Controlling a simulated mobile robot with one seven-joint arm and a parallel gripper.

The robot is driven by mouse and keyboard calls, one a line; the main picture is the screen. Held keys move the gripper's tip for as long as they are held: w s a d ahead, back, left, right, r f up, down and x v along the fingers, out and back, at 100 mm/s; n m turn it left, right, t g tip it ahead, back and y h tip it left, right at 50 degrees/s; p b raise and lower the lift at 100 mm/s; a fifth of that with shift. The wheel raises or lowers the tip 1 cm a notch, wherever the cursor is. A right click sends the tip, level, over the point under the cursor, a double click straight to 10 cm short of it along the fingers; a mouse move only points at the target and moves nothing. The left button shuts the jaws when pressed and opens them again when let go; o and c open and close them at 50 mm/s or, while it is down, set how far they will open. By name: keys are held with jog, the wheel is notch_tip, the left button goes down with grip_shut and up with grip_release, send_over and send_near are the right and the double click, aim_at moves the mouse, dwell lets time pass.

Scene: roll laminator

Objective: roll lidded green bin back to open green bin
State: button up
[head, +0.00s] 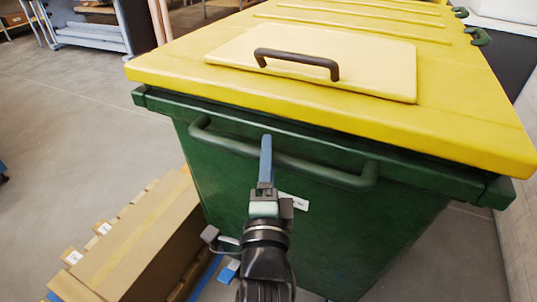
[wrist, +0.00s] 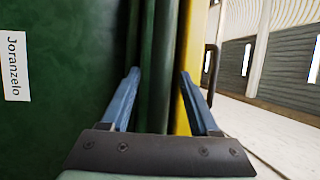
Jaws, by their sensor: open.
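The green bin (head: 310,215) with a yellow lid (head: 215,72) stands directly in front of me, its lid down. A green bar handle (head: 330,177) runs across its near side, under the rim. My gripper (head: 266,145) is open at this handle, left of its middle, with a blue finger overlapping the bar. In the wrist view, the two fingers of my gripper (wrist: 160,80) stand apart, with green bar and rim parts of the bin (wrist: 60,120) between and beyond them; contact cannot be told. The yellow lid (wrist: 194,50) is behind the right finger. I cannot make out an open green bin.
Cardboard boxes (head: 140,240) on a blue base stand close to the bin's left. A pale wall (head: 520,215) is close on the right. A grey cart (head: 90,30) stands at the back left. The floor (head: 60,130) at left is mostly clear.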

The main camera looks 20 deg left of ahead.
jog(key=shift+w+a+r, duration=0.1)
jog(key=shift+w+a, duration=0.05)
jog(key=shift+w, duration=0.15)
jog(key=shift+c, duration=0.4)
grip_shut()
dwell(0.9)
